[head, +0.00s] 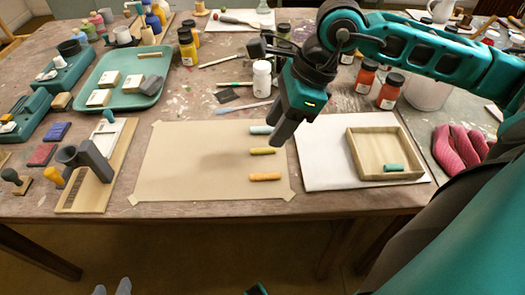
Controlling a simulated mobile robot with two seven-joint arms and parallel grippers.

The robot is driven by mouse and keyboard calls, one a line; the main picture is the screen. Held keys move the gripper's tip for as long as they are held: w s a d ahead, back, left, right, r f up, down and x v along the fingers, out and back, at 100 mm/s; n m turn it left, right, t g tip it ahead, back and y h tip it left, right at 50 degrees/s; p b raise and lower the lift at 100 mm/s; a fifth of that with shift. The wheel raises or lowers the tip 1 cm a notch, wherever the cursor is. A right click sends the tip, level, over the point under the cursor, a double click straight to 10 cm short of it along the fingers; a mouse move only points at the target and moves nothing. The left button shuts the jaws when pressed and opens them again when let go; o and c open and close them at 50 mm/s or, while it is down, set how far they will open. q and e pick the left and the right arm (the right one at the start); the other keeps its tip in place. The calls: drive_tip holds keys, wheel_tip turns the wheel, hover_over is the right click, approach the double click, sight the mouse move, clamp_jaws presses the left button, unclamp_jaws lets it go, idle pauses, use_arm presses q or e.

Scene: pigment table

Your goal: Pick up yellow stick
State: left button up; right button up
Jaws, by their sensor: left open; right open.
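The yellow stick (262,151), a dull mustard colour, lies on the tan paper (190,160) near its right edge. A pale blue stick (260,130) lies behind it and an orange stick (264,177) in front. My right gripper (284,132) is open and points down just right of and behind the yellow stick, seemingly above it; its height is hard to tell. Nothing shows between its fingers. Of my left gripper (257,290), only a small part shows at the bottom edge; its fingers are out of view.
A wooden tray (356,154) holding a green stick (393,167) stands on a white sheet (318,165) at right. A board with grey holders (95,160) stands at left. A white bottle (262,79) and other jars stand behind. The tan paper is clear left of the sticks.

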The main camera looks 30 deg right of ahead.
sight(262, 149)
drive_tip(key=x, duration=0.4)
drive_tip(key=b+x, duration=0.1)
drive_tip(key=shift+w+d+f, duration=0.1)
drive_tip(key=shift+w+f, duration=0.3)
drive_tip(key=shift+w, duration=0.05)
drive_tip(key=c, duration=0.8)
drive_tip(key=shift+r, duration=0.1)
wheel_tip(262, 149, up, 20)
drive_tip(key=p, duration=0.4)
drive_tip(key=shift+p, duration=0.4)
